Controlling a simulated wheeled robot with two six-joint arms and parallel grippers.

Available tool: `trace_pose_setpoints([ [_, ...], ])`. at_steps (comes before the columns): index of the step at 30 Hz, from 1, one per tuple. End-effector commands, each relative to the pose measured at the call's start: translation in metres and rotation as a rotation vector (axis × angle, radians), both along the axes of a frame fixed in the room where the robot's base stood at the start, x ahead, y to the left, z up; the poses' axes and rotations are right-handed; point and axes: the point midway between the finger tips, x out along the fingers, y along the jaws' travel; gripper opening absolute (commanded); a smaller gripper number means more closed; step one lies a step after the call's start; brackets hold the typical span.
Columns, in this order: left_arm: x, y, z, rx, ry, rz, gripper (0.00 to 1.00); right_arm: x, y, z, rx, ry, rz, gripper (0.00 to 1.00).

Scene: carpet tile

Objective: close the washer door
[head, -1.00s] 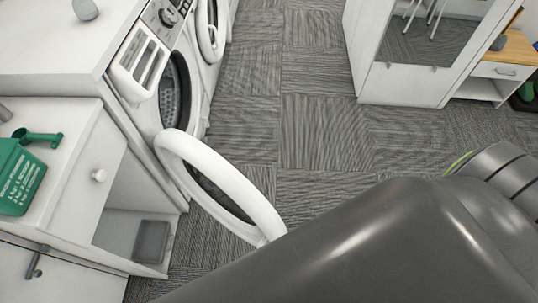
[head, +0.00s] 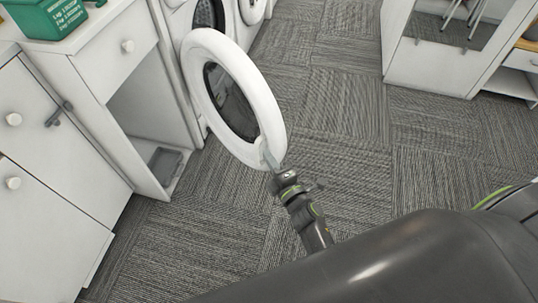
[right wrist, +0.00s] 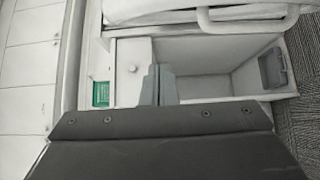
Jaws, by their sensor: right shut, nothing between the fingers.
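The washer door (head: 269,112), a thick white ring around dark glass, stands open, swung out from the white washer (head: 170,28) at the upper left of the head view. My right gripper (head: 270,160) is at the door's lower free edge, its fingertips at or very near the rim; I cannot tell if they touch. It is shut with nothing held. In the right wrist view its fingers (right wrist: 158,86) lie together, in front of a white cabinet. My left gripper is not in view.
A white cabinet (head: 95,70) with an open compartment stands left of the door, with a green box (head: 45,14) on top. Another white cabinet (head: 440,65) stands at the upper right. Grey carpet (head: 335,110) right of the door is clear.

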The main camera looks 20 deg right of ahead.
Motion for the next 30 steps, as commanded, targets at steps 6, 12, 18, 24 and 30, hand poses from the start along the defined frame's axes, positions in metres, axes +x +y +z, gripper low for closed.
trace_pose_setpoints([
  [6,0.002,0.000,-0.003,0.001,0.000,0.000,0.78,0.033,0.005,0.000,0.002,-0.001,0.001,0.00],
  [12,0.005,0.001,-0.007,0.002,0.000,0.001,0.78,0.072,0.011,-0.001,0.003,0.000,0.001,0.00],
  [18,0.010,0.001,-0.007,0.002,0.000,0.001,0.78,0.099,0.002,-0.001,-0.002,0.004,-0.001,0.00],
  [24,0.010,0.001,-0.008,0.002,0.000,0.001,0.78,0.107,-0.019,0.000,0.002,0.004,-0.001,0.00],
  [30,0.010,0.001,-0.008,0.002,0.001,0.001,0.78,0.109,-0.024,0.000,0.003,0.005,-0.002,0.00],
])
